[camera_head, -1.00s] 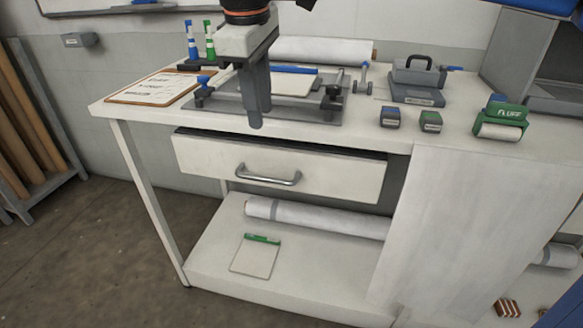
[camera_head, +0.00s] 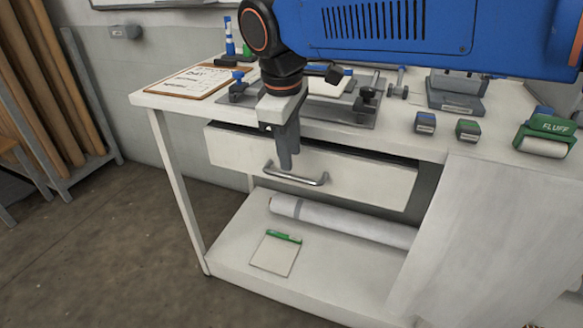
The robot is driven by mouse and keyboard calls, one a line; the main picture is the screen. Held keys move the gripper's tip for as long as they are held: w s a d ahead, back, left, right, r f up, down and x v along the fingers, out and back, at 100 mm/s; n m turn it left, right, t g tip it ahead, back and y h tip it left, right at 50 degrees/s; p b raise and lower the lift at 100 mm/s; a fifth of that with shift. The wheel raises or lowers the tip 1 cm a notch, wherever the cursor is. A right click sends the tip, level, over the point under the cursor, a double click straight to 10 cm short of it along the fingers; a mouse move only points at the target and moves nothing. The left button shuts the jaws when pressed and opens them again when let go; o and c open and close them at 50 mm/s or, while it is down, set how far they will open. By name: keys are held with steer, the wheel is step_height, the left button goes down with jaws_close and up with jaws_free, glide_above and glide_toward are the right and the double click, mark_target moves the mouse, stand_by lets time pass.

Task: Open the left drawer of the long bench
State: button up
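The left drawer (camera_head: 360,184) of the long bench has a plain off-white front under the bench top. A dark gap runs along its top edge, and I cannot tell how far out it stands. Its curved metal handle (camera_head: 313,182) is at the front's middle. My gripper (camera_head: 286,166) points down in front of the drawer, with its fingertips at the handle's left half and hiding part of it. The fingers overlap in this view, so their opening and any contact with the handle cannot be made out.
The bench top (camera_head: 172,101) carries a clipboard (camera_head: 195,82), small blue and green blocks and a green FLUFF roll holder (camera_head: 547,136). A white sheet (camera_head: 480,240) hangs at the right. A roll (camera_head: 350,223) and a pad (camera_head: 275,254) lie on the lower shelf. Floor is clear at left.

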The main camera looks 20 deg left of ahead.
mark_target(291, 178)
steer(key=shift+w+f, duration=0.15)
steer(key=shift+f, duration=0.75)
steer(key=shift+w+f, duration=0.2)
steer(key=shift+f, duration=0.75)
steer(key=shift+w+f, duration=0.15)
steer(key=shift+f, duration=0.75)
jaws_close()
